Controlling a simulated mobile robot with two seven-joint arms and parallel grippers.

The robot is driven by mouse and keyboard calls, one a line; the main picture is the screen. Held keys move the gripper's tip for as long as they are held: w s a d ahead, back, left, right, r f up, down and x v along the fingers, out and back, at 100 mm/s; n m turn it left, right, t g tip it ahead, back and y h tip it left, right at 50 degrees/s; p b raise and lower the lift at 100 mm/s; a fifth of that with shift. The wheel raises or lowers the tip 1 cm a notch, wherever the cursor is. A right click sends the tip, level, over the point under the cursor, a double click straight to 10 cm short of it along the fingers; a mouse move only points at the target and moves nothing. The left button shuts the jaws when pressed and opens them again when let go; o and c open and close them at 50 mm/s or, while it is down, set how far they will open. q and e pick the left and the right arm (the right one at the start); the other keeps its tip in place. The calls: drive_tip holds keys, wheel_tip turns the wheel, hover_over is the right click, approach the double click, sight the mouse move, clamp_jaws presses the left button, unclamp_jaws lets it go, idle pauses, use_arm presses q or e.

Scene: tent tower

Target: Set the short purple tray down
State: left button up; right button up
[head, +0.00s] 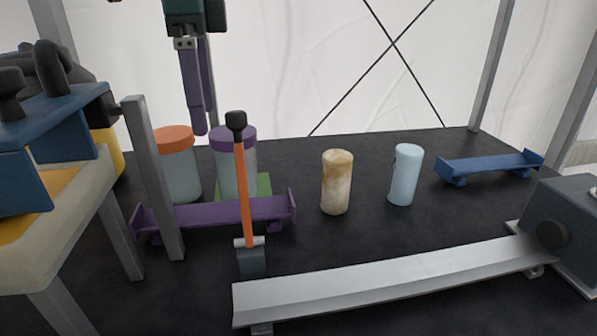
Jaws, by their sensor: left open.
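The short purple tray (199,215) rests on the black table at left centre, with raised ends. A grey post hides part of its left side, and an orange-handled tool (243,195) stands in front of its right part. My left gripper (203,123) hangs from the top, above and behind the tray. Its purple fingers point down, open and empty, clear of the tray, near the lid of a purple-lidded jar (236,170). My right gripper is not in view.
An orange-lidded jar (178,172) stands behind the tray. A mottled tan cylinder (336,182) and a light blue cylinder (405,176) stand mid-table. A blue tray (488,167) sits at right, a long silver rail (385,280) in front. A grey post (152,180) rises at left.

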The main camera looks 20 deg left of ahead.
use_arm(q)
drive_tip(key=b, duration=0.9)
hover_over(217, 220)
drive_tip(key=f, duration=1.1)
drive_tip(key=shift+w+d+f, duration=0.2)
drive_tip(key=shift+w, duration=0.2)
drive_tip(key=f+b, duration=0.1)
drive_tip(key=f, duration=0.1)
drive_tip(key=f+b, duration=0.3)
drive_tip(key=f, duration=0.1)
drive_tip(key=shift+s+a+b, duration=0.3)
drive_tip(key=shift+b, duration=0.05)
drive_tip(key=shift+r, duration=0.2)
drive_tip(key=c, duration=1.5)
